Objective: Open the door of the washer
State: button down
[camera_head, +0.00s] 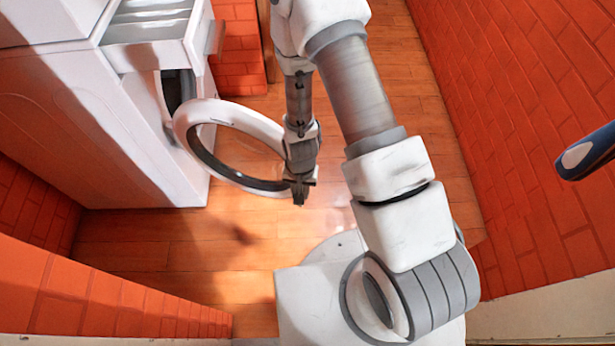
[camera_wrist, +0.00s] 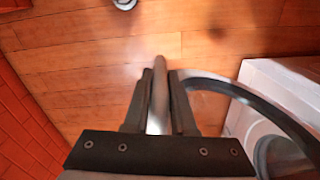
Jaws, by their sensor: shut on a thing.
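The washer (camera_head: 85,120) is a white machine at the left of the head view. Its round door (camera_head: 235,114), a white ring with a dark inner rim, stands swung out from the front. The dark drum opening shows behind it. My gripper (camera_head: 300,192) is at the door's outer edge, on the side away from the machine. In the wrist view, my gripper (camera_wrist: 162,88) has its two dark fingers closed on either side of a pale part of the door's edge. The door's dark rim (camera_wrist: 250,95) curves away to the right there.
A drawer (camera_head: 150,40) at the washer's top is pulled out above the door. Orange brick walls (camera_head: 530,110) stand on both sides. The wooden floor (camera_head: 170,240) is clear below the door. A blue and white object (camera_head: 587,155) shows at the right edge.

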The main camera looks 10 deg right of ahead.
jog(key=shift+m, duration=0.8)
jog(key=shift+s+a, duration=1.95)
jog(key=shift+s, duration=0.25)
jog(key=c, duration=0.8)
grip_release()
jog(key=shift+o, duration=0.2)
notch_tip(320, 180, up, 17)
jog(key=p, duration=0.7)
jog(key=shift+d+r, duration=0.2)
